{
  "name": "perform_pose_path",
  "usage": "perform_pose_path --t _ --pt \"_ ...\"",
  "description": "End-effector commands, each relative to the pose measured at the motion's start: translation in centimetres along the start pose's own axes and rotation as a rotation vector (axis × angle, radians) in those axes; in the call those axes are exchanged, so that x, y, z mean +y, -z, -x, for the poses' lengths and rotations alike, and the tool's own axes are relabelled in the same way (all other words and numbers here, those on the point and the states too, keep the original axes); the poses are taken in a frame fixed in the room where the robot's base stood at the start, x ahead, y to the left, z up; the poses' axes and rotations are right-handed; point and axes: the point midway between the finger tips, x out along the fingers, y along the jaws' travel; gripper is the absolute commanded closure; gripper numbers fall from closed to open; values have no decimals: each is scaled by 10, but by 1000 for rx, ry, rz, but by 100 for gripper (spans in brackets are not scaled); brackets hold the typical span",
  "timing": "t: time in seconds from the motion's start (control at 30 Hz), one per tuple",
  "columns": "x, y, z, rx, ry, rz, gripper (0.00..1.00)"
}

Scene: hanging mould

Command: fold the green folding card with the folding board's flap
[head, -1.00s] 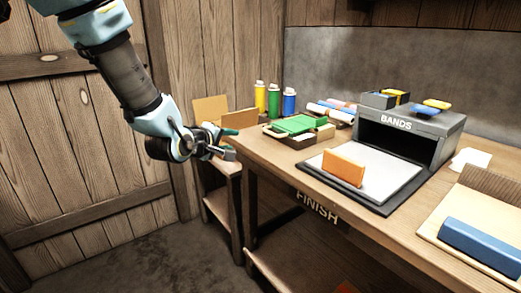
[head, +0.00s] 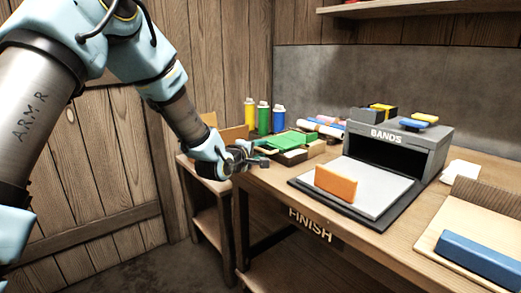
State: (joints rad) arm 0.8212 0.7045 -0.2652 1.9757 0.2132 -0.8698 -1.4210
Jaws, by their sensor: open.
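A green flat piece (head: 290,141), which looks like the green card, lies over a low box or board at the back left of the workbench. Its folds are too small to make out. My gripper (head: 262,161) is open and empty at the bench's left corner, just in front of and left of the green piece, apart from it. I cannot tell for sure which thing is the folding board. A pale board (head: 437,240) with a brown upright piece (head: 489,197) and a blue bar (head: 482,258) lies at the right.
Yellow (head: 250,114), green (head: 263,118) and blue (head: 279,119) bottles stand behind the green piece. Bare wood (head: 275,176) lies at the bench's left front.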

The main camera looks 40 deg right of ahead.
Motion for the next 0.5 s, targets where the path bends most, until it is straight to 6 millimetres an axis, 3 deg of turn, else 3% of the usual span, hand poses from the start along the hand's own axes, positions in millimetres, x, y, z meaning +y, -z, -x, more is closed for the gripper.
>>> perform_pose_path --t 0.33,0.5 --pt "0 0 -4 1 0 0 58" --pt "0 0 -3 1 0 -1 77"
